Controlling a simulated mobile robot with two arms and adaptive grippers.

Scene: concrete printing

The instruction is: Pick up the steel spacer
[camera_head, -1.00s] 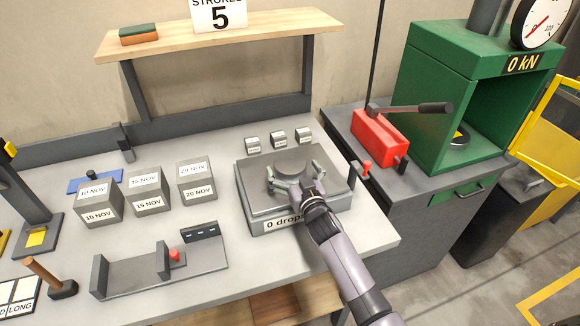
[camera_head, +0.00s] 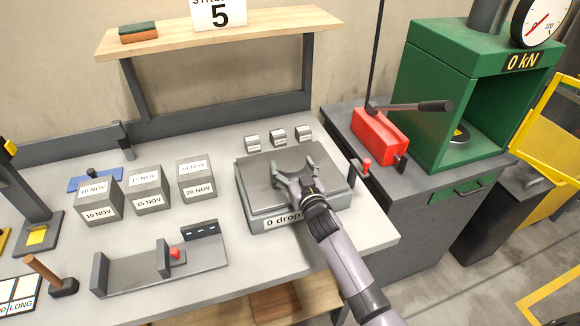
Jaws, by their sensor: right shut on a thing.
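The steel spacer (camera_head: 293,171) is a round grey piece over the flat grey plate of the drop table (camera_head: 258,214), whose front label reads "0 drops". My right gripper (camera_head: 294,166) reaches in from the lower right, and its fingers are shut on the spacer's sides. The gripper partly hides the spacer, and I cannot tell whether it touches the plate. My left gripper is not in view.
Three small cubes (camera_head: 278,138) stand behind the drop table. Three larger dated blocks (camera_head: 148,190) stand to its left, with a grey mould with a red knob (camera_head: 174,253) in front. A red pump (camera_head: 380,135) and green press (camera_head: 430,100) stand at right.

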